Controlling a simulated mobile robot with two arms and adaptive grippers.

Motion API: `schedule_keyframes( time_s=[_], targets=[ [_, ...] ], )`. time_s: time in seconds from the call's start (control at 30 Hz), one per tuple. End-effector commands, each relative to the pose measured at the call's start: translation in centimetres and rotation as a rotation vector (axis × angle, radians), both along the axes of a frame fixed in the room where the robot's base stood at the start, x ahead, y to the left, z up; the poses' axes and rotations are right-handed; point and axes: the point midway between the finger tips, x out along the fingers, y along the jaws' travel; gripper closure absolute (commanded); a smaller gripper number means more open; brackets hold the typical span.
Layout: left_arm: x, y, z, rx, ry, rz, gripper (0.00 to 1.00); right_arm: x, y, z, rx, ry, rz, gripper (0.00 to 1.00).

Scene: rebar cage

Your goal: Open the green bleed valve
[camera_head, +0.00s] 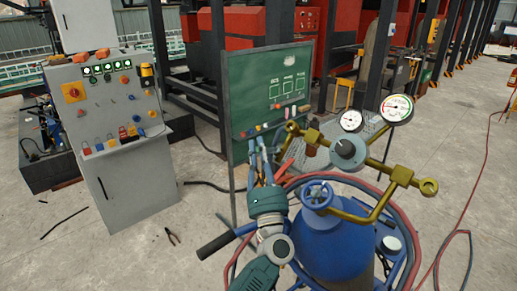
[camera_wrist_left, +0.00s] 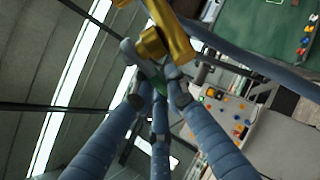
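The regulator (camera_head: 348,152) has brass pipes, two gauges and a grey knob, above a blue cylinder (camera_head: 338,245). My left gripper (camera_head: 265,152) reaches up to the left end of the brass pipework. In the left wrist view, the three blue-grey fingers of my left gripper (camera_wrist_left: 156,75) converge just below a yellow brass fitting (camera_wrist_left: 168,38). The green bleed valve (camera_wrist_left: 160,88) shows as a small green piece between them, and the fingers look closed on it. Its handle is mostly hidden by the fingers. In the head view I cannot make it out. My right gripper is not in view.
A green board (camera_head: 270,90) stands behind the gripper. A grey control cabinet (camera_head: 115,125) with buttons is at the left. Red and blue hoses (camera_head: 412,215) loop around the cylinder. Pliers (camera_head: 172,236) lie on the floor. Open concrete floor is at the left and right.

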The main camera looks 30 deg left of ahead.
Motion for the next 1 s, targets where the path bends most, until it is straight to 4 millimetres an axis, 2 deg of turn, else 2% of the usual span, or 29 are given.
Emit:
schedule_keyframes(
  time_s=[0.03, 0.07, 0.1, 0.37, 0.47, 0.57, 0.8, 0.87, 0.93, 1.0],
  targets=[
    [0.0, -0.1, 0.0, 0.001, 0.000, -0.002, 0.74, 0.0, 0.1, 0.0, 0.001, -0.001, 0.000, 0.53],
    [0.0, -0.1, 0.0, 0.001, 0.000, -0.002, 0.69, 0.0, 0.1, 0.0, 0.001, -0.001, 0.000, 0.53],
    [0.0, -0.1, 0.0, 0.001, 0.001, -0.001, 0.68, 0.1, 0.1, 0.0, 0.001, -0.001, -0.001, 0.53],
    [0.0, 0.0, 0.1, 0.001, 0.001, -0.001, 0.68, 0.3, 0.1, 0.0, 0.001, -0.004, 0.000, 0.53],
    [0.0, 0.0, 0.8, -0.002, -0.002, -0.001, 0.68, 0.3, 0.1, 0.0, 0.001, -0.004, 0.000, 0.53],
    [0.0, 0.0, 2.3, -0.004, -0.005, -0.002, 0.68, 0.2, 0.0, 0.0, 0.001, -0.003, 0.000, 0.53],
    [-0.1, 0.0, 7.5, -0.004, -0.014, -0.001, 0.68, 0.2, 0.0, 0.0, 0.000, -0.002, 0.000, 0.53],
    [-0.1, 0.0, 8.5, -0.002, -0.014, 0.000, 0.68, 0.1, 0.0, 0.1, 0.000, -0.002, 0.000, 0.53],
    [-0.1, 0.0, 9.5, -0.001, -0.014, 0.001, 0.61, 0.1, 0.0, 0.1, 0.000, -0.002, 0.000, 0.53],
    [-0.1, 0.0, 10.1, 0.001, -0.013, 0.002, 0.63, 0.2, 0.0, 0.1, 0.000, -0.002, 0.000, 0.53]
  ],
)
